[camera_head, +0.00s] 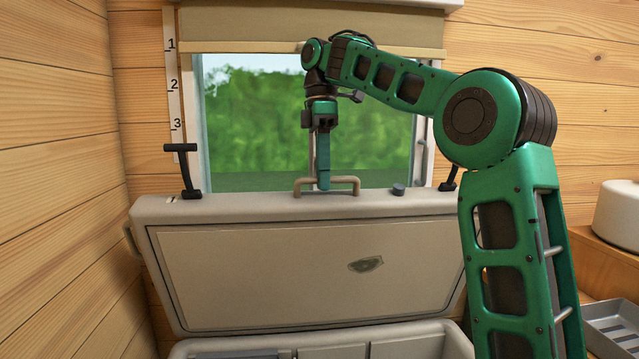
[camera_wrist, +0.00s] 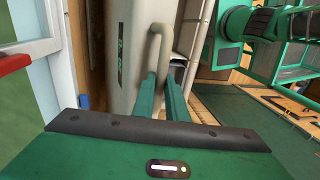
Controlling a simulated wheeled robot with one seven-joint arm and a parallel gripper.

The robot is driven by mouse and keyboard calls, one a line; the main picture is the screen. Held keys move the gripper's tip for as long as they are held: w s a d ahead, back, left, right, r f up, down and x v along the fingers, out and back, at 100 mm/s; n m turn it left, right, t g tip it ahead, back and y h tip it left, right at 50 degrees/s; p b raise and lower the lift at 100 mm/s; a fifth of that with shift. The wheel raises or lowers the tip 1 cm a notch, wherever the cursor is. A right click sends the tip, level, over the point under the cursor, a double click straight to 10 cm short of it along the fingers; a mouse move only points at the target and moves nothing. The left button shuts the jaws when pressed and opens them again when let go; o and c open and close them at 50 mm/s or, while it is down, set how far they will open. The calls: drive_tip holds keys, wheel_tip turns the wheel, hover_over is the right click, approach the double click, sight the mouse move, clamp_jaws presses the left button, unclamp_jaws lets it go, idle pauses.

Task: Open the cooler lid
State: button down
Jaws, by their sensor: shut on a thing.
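The cooler lid (camera_head: 290,245) stands raised and tilted up, its pale inner panel facing the head camera. The cooler body (camera_head: 215,347) shows at the bottom edge, with the inside partly visible. A beige bar handle (camera_head: 346,181) sits on the lid's upper edge. My gripper (camera_head: 324,184) points down with its green fingers shut on this handle. In the wrist view, the fingers (camera_wrist: 160,90) close around the handle (camera_wrist: 155,45), beside the cream lid (camera_wrist: 122,60). The exact finger contact is small and partly hidden.
A window (camera_head: 260,125) with a blind is behind the lid. Black T-shaped latches stand at the left (camera_head: 186,168) and right (camera_head: 449,178). A wooden wall (camera_head: 60,180) is close on the left. A white rounded object (camera_head: 617,215) and grey tray (camera_head: 612,325) are at right.

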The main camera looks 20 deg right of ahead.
drive_tip(key=shift+w+d+f, duration=0.25)
drive_tip(key=shift+w, duration=0.2)
drive_tip(key=shift+d, duration=0.1)
drive_tip(key=c, duration=1.8)
unclamp_jaws()
drive_tip(key=shift+w+d, duration=0.1)
drive_tip(key=shift+o, duration=0.2)
drive_tip(key=shift+r, duration=0.1)
